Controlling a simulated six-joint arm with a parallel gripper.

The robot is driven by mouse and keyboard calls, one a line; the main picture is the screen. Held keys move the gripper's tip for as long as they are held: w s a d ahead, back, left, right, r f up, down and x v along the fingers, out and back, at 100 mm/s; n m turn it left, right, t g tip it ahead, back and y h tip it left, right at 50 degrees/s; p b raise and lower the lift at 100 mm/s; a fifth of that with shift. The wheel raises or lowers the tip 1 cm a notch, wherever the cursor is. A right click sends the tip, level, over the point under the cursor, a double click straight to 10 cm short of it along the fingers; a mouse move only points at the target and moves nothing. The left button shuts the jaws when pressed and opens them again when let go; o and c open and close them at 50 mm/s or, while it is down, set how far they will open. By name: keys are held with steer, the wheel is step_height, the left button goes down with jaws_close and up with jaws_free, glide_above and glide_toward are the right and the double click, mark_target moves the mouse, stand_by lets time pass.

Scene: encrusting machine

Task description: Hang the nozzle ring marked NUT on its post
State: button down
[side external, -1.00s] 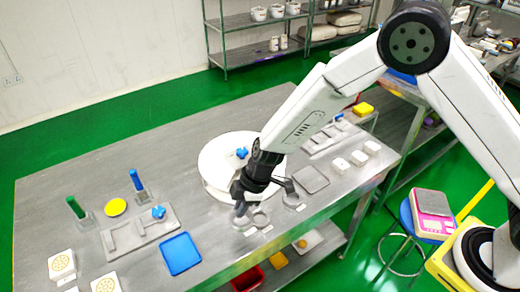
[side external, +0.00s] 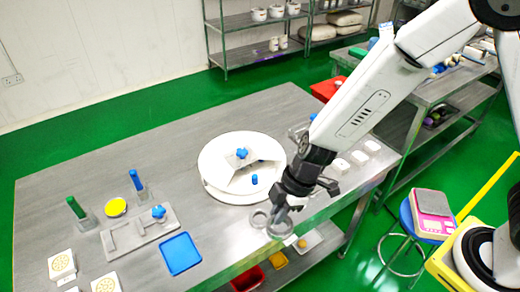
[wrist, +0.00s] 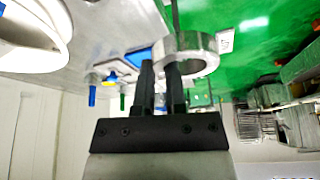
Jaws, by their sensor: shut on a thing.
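My gripper (side external: 284,208) is shut on a grey metal nozzle ring (side external: 280,223), held near the table's front edge. In the wrist view the ring (wrist: 190,50) sits at the fingertips (wrist: 160,68), its opening visible. I cannot read a NUT mark on it. A green post (side external: 75,207) and a blue post (side external: 137,181) stand upright in clear bases at the table's left; a short blue post (side external: 254,180) stands on the white turntable. Which post is marked NUT cannot be read.
The round white turntable (side external: 215,190) carries a grey block with a blue knob (side external: 241,154). A blue tray (side external: 181,253), a grey fixture (side external: 130,238) and a yellow disc (side external: 116,207) lie to the left. White blocks (side external: 360,157) stand right. The rear left tabletop is clear.

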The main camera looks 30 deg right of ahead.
steer(key=shift+w, duration=0.1)
stand_by(0.6)
steer(key=w, duration=0.1)
glide_above(254, 160)
steer(key=s+a, duration=0.1)
steer(key=s, duration=0.1)
steer(key=shift+s+a+f+m, duration=0.1)
steer(key=shift+f+m, duration=0.1)
steer(key=shift+f, duration=0.45)
steer(key=shift+s+a+f+m, duration=0.1)
steer(key=shift+f+m, duration=0.1)
steer(key=shift+f, duration=0.45)
steer(key=shift+f, duration=0.2)
steer(key=shift+f, duration=1.8)
steer(key=shift+f, duration=0.4)
